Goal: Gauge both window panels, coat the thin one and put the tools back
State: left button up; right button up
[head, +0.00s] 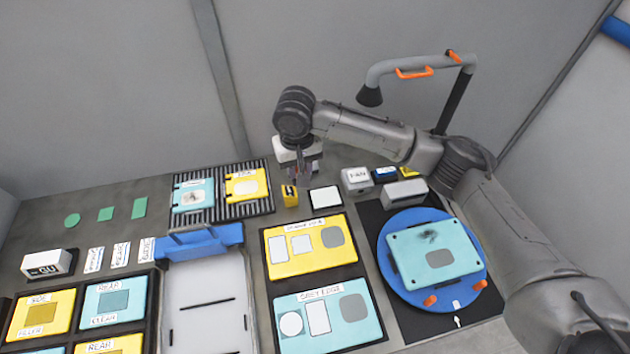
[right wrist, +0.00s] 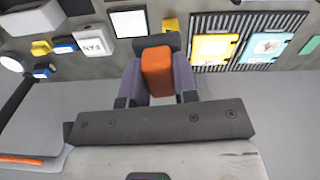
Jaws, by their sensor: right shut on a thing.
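My right gripper (head: 302,176) is above the back of the bench, near a small yellow block (head: 289,195) and a white square pad (head: 325,197). In the right wrist view it is shut on an orange-handled tool (right wrist: 157,70) with a dark grey end. A cyan window panel (head: 180,203) with a grey mark and a yellow window panel (head: 235,190) lie in a black ribbed rack (head: 262,205). Another cyan panel (head: 405,250) with a dark smudge and a grey window lies on a blue turntable (head: 388,275). My left gripper is out of view.
A white FAN box (head: 356,178), a blue block (head: 384,173) and a grey block (head: 404,193) stand at the back right. A lamp-like arm (head: 420,65) rises behind. Yellow (head: 310,265) and cyan (head: 330,337) boards lie in front. A white tray (head: 205,275) has a blue end.

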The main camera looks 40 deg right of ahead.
jog(key=w+d+f+m+b, duration=0.15)
jog(key=w+d+f, duration=0.25)
jog(key=f, duration=0.4)
jog(key=m+b, duration=0.2)
jog(key=m, duration=0.1)
send_near(326, 197)
jog(key=shift+f+b, duration=0.6)
jog(key=shift+f, duration=0.05)
notch_tip(326, 197, down, 4)
jog(key=b, duration=0.5)
jog(key=shift+f, duration=0.55)
dwell(1.0)
